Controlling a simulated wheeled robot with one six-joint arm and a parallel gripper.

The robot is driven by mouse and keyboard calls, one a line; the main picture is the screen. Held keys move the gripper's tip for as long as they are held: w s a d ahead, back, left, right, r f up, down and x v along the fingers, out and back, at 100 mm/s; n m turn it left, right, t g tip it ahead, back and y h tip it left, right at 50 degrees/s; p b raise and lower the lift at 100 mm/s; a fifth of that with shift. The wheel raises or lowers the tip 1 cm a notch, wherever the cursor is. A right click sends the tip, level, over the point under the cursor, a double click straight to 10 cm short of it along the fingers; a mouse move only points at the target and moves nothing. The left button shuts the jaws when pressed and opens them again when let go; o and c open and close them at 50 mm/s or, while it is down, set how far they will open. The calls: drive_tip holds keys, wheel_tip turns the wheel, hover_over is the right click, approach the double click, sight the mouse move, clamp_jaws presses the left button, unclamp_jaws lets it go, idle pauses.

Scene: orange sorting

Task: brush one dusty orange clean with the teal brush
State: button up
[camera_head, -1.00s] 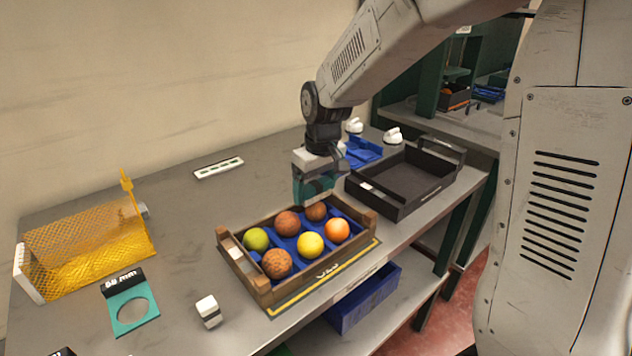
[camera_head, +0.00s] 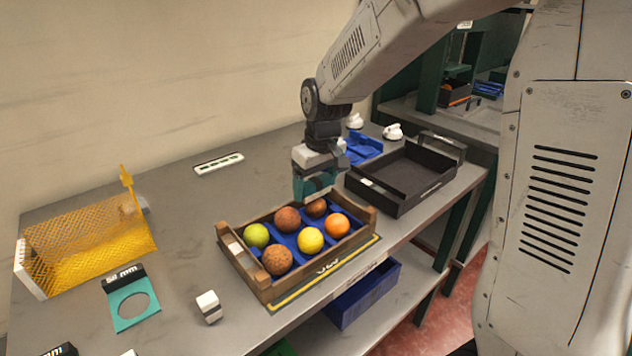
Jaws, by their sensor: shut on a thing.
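My gripper (camera_head: 317,178) points down over the back of a wooden crate (camera_head: 228,259). It is shut on the teal brush (camera_head: 310,188), which is partly hidden by the fingers. The brush is right above, and seems to touch or nearly touch, a brown orange (camera_head: 317,208) at the back of the crate; I cannot tell which. Two more dull brown oranges, one at the back (camera_head: 287,219) and one at the front left (camera_head: 277,260), sit in the crate. A bright orange (camera_head: 337,225), a yellow fruit (camera_head: 310,240) and a green fruit (camera_head: 256,235) share its blue insert.
A black tray (camera_head: 437,186) and a blue holder (camera_head: 363,149) stand to the right and behind. A yellow mesh chute (camera_head: 90,245), a teal ring gauge (camera_head: 120,320) and a small white block (camera_head: 209,306) are at left.

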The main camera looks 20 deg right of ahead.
drive_tip(key=shift+f, duration=0.35)
drive_tip(key=shift+d, duration=0.15)
idle(0.6)
drive_tip(key=shift+w+d, duration=0.2)
drive_tip(key=shift+d, duration=0.3)
drive_tip(key=shift+s+a, duration=0.25)
drive_tip(key=shift+a, duration=0.4)
drive_tip(key=shift+s+a, duration=0.2)
drive_tip(key=shift+a, duration=0.45)
drive_tip(key=shift+d, duration=0.15)
drive_tip(key=shift+w+d, duration=0.25)
drive_tip(key=shift+d, duration=0.35)
drive_tip(key=shift+w+d, duration=0.2)
drive_tip(key=shift+d, duration=0.4)
drive_tip(key=shift+s+a, duration=0.2)
drive_tip(key=shift+a, duration=0.5)
drive_tip(key=shift+s+a, duration=0.2)
drive_tip(key=shift+a, duration=0.45)
drive_tip(key=shift+d, duration=0.1)
